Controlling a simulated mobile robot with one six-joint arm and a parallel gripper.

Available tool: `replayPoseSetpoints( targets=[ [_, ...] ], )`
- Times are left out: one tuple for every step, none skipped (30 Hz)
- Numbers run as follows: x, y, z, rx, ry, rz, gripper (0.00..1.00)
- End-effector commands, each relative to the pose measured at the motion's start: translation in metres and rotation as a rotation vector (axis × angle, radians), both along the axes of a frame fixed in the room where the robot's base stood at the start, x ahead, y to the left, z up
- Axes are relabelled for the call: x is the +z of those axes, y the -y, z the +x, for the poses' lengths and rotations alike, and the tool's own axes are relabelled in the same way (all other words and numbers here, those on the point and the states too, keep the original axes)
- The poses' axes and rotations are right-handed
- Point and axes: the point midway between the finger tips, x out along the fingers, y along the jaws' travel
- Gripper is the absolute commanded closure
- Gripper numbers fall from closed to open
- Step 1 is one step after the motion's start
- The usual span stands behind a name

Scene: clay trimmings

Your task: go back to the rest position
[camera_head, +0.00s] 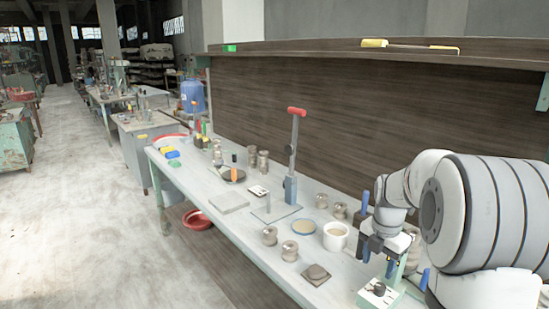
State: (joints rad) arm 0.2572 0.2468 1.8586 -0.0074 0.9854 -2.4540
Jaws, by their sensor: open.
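My gripper (385,264) is at the end of my white and grey arm at the right. It points down over the near right part of the workbench (225,222). Its jaws are open, and I see nothing held between them. A green-edged device with a black knob (378,291) stands just below it. A white cup (335,236) stands to its left, apart from it. My arm hides part of the bench's right end.
A stand with a red handle (291,160) rises mid-bench. Several small metal jars, including one jar (290,250), stand around it. A brown block (316,274) lies near the front edge. A shelf (330,52) runs above. The floor at left is clear.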

Motion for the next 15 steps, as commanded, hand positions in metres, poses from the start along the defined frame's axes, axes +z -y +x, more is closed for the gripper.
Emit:
replayPoseSetpoints(
  targets=[
    [0.009, -0.01, -0.011, -0.1, 0.016, 0.003, 0.48],
    [0.014, -0.016, -0.017, -0.164, 0.024, 0.006, 0.48],
    [0.019, -0.022, -0.025, -0.253, 0.036, 0.011, 0.48],
    [0.022, -0.027, -0.032, -0.32, 0.044, 0.016, 0.48],
    [0.025, -0.032, -0.038, -0.386, 0.051, 0.022, 0.48],
    [0.029, -0.039, -0.047, -0.473, 0.062, 0.029, 0.48],
    [0.032, -0.043, -0.053, -0.54, 0.069, 0.035, 0.48],
    [0.035, -0.047, -0.06, -0.606, 0.077, 0.042, 0.48],
    [0.039, -0.054, -0.069, -0.694, 0.086, 0.052, 0.48],
    [0.041, -0.058, -0.076, -0.759, 0.093, 0.06, 0.48],
    [0.042, -0.062, -0.083, -0.826, 0.099, 0.069, 0.48],
    [0.045, -0.067, -0.092, -0.914, 0.109, 0.081, 0.48],
    [0.046, -0.071, -0.099, -0.979, 0.115, 0.091, 0.48],
    [0.048, -0.075, -0.107, -1.044, 0.121, 0.101, 0.48],
    [0.049, -0.08, -0.116, -1.132, 0.129, 0.116, 0.48]
  ],
)
